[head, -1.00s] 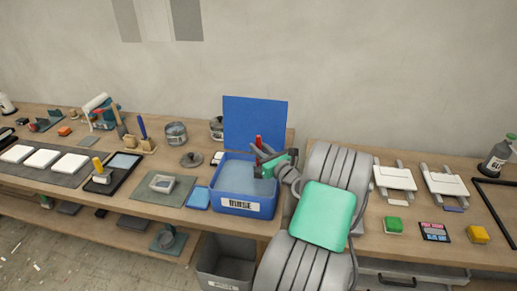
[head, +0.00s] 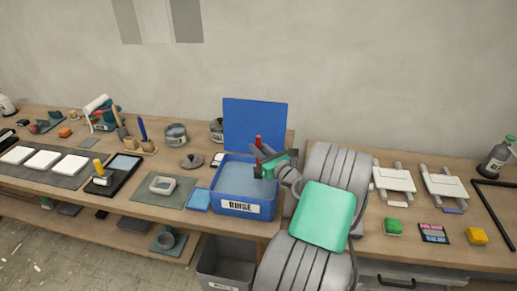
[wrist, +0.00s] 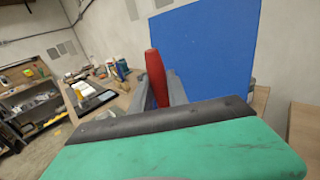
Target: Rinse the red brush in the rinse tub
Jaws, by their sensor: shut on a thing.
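The blue rinse tub (head: 247,208), labelled RINSE, stands at the bench's front edge and holds greyish water (head: 235,178). My gripper (head: 259,163) is over the tub, shut on the red brush (head: 258,142). The brush's red handle sticks up above the fingers, and a bit of red shows just below them. The wrist view shows the red handle (wrist: 156,76) upright between the grey fingers. The bristles are hidden, so I cannot tell how deep they reach into the water.
A blue upright panel (head: 255,125) stands behind the tub. A blue pad (head: 199,199) lies left of it, with a metal tin (head: 176,135) and lid (head: 193,160) farther back. A grey bin (head: 222,265) is below. White trays (head: 394,179) stand to the right.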

